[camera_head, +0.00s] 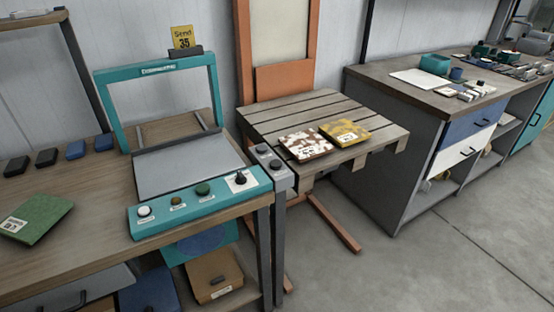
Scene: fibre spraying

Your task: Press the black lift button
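A narrow grey control box (270,167) stands on a post at the right end of the teal machine, beside the slatted lift platform. Its top carries a rear round button (262,149) and a front round button (276,163). Both look dark, and I cannot tell which one is the black lift button. The wooden slatted platform (290,108) rests on an orange lift frame (333,222) and bears a brown-and-white patterned tile (305,144) and a yellow patterned tile (345,132). Neither of my grippers is in view.
The teal machine panel (200,205) has a white button (144,211), olive and green buttons and a black knob (240,178). A green tile (38,218) lies on the left bench. A grey cabinet (398,165) stands at right. The floor at front right is clear.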

